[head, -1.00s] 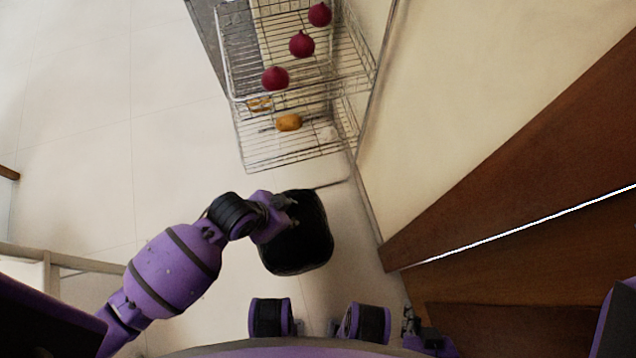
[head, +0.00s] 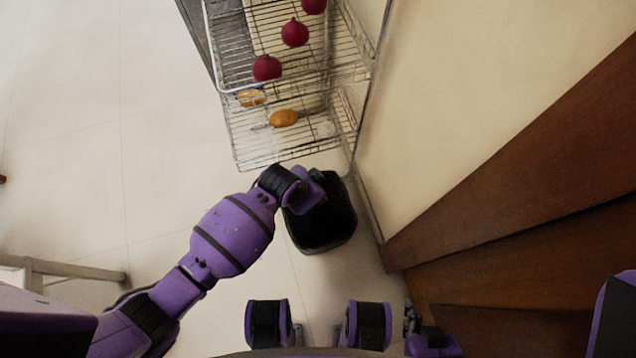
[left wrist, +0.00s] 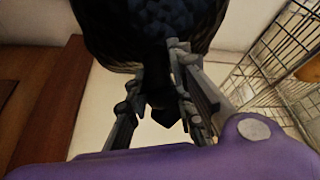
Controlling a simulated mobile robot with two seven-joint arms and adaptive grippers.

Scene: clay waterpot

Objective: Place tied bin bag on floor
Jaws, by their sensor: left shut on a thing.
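A dark, rounded bin bag (left wrist: 150,28) fills the top of the left wrist view. Its narrow gathered neck lies between the fingers of my left gripper (left wrist: 156,78), which is shut on it. In the head view my left gripper (head: 314,186) is over the upper edge of a black, squarish bin-like shape (head: 325,232) on or just above the pale floor (head: 180,150). From above I cannot separate bag from bin, nor tell whether the bag's bottom touches anything. My right gripper (head: 411,322) is at the bottom edge, small and partly hidden; its opening is unclear.
A wire rack (head: 290,135) with several red and orange-brown vegetables stands just beyond the black shape. A cream wall panel (head: 450,130) and brown wooden boards (head: 530,240) bound the right. A pale bench-like frame (head: 75,268) is lower left. Open floor lies left.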

